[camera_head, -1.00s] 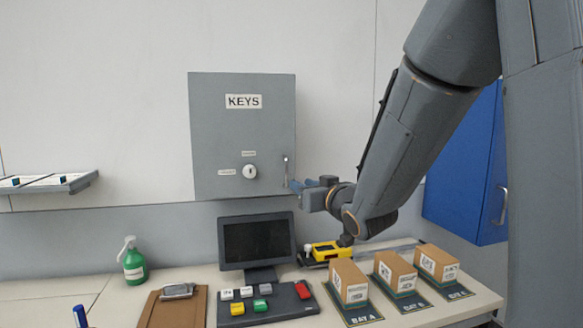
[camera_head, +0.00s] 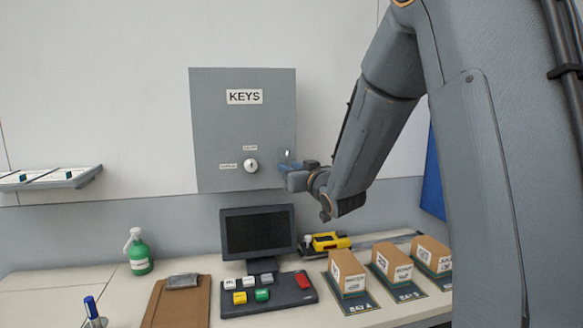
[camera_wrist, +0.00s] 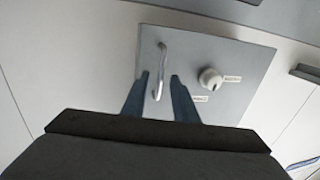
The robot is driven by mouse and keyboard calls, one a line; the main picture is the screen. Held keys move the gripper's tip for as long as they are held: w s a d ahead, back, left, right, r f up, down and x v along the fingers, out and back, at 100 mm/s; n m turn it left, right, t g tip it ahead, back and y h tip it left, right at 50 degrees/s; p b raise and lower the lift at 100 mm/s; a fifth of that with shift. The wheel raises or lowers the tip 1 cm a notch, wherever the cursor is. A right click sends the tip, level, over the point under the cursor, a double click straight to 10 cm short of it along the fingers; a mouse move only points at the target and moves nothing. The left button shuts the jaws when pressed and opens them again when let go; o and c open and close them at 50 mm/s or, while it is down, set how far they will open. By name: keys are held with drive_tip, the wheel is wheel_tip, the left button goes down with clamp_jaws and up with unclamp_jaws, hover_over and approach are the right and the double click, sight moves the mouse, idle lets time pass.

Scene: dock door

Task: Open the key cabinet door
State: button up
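The grey key cabinet (camera_head: 222,130), labelled KEYS, hangs on the wall with its door closed. A round pale knob (camera_head: 251,165) with two small labels sits on the door; it also shows in the wrist view (camera_wrist: 210,78). The slim metal handle (camera_wrist: 160,68) is at the door's right edge in the head view, where my gripper partly hides it. My gripper (camera_head: 284,168) is at that edge. In the wrist view my gripper (camera_wrist: 159,82) has its fingers apart, one on each side of the handle, with gaps visible; I cannot see contact.
Below are a monitor (camera_head: 257,232), a button panel (camera_head: 285,297), a yellow device (camera_head: 327,243) and several boxes (camera_head: 347,272) on the counter.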

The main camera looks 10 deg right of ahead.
clamp_jaws()
idle(1.4)
